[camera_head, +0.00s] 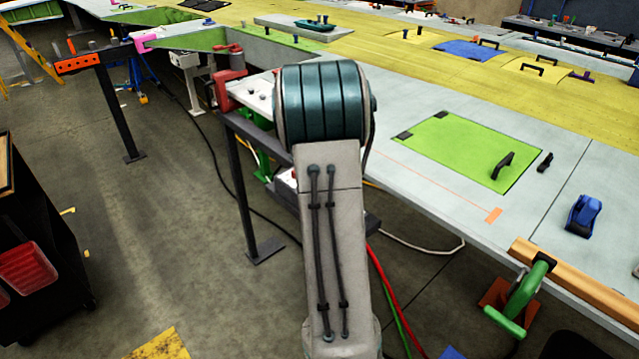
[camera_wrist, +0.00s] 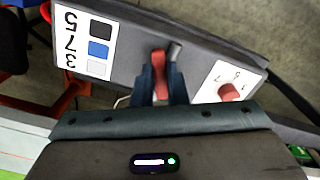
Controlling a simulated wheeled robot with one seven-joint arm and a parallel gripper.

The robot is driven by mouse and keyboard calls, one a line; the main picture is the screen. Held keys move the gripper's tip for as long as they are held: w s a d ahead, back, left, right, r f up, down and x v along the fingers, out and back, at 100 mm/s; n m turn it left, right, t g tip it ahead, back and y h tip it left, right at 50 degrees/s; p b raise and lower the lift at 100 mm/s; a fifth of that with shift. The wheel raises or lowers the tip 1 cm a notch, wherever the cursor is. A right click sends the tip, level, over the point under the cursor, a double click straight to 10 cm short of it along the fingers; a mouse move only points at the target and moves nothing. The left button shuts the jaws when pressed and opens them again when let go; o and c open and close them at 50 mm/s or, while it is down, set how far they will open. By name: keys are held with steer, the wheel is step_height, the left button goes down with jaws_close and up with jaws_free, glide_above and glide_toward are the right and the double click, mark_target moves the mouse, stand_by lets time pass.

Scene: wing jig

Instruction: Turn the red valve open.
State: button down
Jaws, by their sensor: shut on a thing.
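The red valve (camera_wrist: 160,75) shows in the wrist view as a narrow red handle on a dark grey panel (camera_wrist: 135,55). My gripper (camera_wrist: 161,85) has its two dark fingers on either side of the handle and is shut on it. A short grey stub (camera_wrist: 175,51) stands beside the handle. In the head view my own arm covers the valve and the gripper. How far the valve is turned cannot be told.
On the panel are a white label (camera_wrist: 99,68) with coloured squares and digits, and a red round knob (camera_wrist: 228,92) on a white plate to the right. In the head view a green clamp (camera_head: 522,300) and a blue tool (camera_head: 583,214) are right of my arm.

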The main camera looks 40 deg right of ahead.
steer(key=m, duration=0.2)
steer(key=w+m, duration=0.1)
steer(key=m, duration=0.1)
steer(key=shift+a+m, duration=0.1)
steer(key=shift+m, duration=0.3)
steer(key=shift+w, duration=0.1)
steer(key=c, duration=1.4)
jaws_free()
steer(key=shift+c, duration=0.2)
steer(key=shift+r, duration=0.15)
step_height(320, 180, up, 14)
steer(key=shift+f+b, duration=0.2)
steer(key=shift+b, duration=0.2)
